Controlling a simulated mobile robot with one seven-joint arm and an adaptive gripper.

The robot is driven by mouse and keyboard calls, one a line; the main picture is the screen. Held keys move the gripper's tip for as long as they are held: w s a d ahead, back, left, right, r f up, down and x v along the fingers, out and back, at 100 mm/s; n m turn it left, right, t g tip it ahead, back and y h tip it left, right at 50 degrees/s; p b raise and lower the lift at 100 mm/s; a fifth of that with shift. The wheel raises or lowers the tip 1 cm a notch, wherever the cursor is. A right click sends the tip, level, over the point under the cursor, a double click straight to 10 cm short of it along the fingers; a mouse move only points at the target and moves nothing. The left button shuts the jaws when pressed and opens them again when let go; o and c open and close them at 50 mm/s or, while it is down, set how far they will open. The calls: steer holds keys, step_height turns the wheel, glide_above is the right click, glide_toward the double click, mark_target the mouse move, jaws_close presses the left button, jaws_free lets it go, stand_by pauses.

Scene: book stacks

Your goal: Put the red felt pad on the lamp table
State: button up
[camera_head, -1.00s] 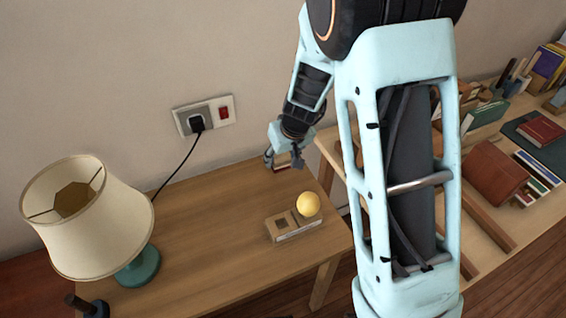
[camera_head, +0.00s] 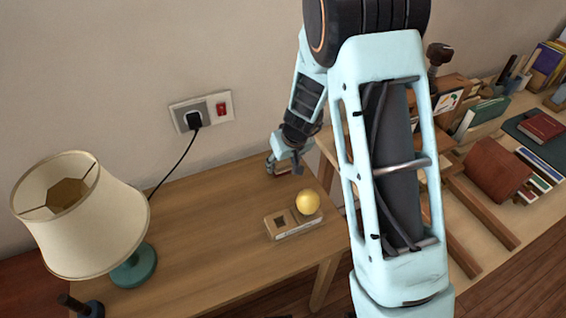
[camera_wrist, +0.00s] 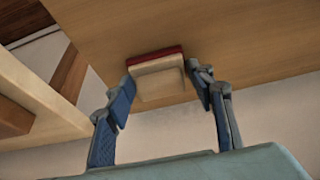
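The red felt pad (camera_wrist: 155,54) shows in the wrist view as a dark red strip along a cream block (camera_wrist: 160,82). It appears to rest on the wooden lamp table (camera_head: 215,235), near the back right corner by the wall. My gripper (camera_wrist: 161,78) has one finger on each side of the block, close to its sides. A thin gap seems to show at the right finger. In the head view my gripper (camera_head: 283,167) is low over that corner and largely hides the pad.
A cream-shaded lamp (camera_head: 85,215) with a teal base stands at the table's left. A yellow ball (camera_head: 308,202) sits on a small wooden holder (camera_head: 284,225) in front of my gripper. A socket with a plug (camera_head: 196,120) is on the wall. A bench with books (camera_head: 497,170) stands right.

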steer(key=o, duration=0.4)
steer(key=shift+c, duration=0.2)
steer(key=shift+r, duration=0.25)
steer(key=p+v, duration=0.3)
steer(key=v, duration=0.8)
steer(key=shift+s+r, duration=0.25)
steer(key=shift+r, duration=0.1)
